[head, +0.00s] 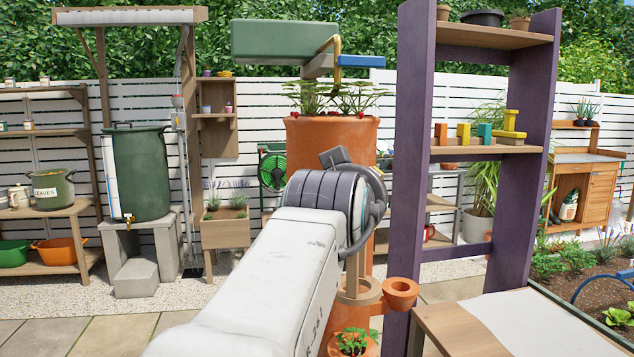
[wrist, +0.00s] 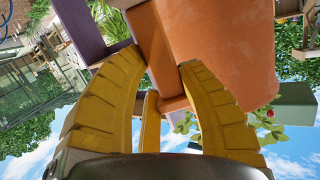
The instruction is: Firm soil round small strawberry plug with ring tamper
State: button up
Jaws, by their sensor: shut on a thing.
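A tall terracotta strawberry tower (head: 372,133) stands ahead, with strawberry plants (head: 340,96) at its top. A small strawberry plant (head: 352,341) sits in a terracotta pocket low in front; I cannot tell if it is the plug. A tan wooden piece (head: 364,291), seemingly the ring tamper, shows below my wrist. My gripper is hidden behind my arm in the head view. The tower wall (wrist: 225,45) is just beyond. The ring's contact with soil is hidden.
A terracotta cup (head: 401,291) juts out right of the wooden piece. A purple-post shelf (head: 410,150) with coloured blocks stands close on the right. A wooden table (head: 462,331) is at front right. Paving lies open at left.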

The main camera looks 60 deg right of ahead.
jog(key=shift+f+b, duration=0.5)
jog(key=shift+f, duration=0.8)
grip_shut()
notch_tip(320, 180, down, 8)
jog(key=b, duration=0.7)
jog(key=shift+b, duration=0.35)
jog(key=shift+f+b, duration=0.8)
jog(key=shift+f, duration=0.1)
jog(key=shift+r, duration=0.15)
jog(key=shift+r+p, duration=4.2)
jog(key=shift+r, duration=1)
jog(key=shift+s, duration=0.15)
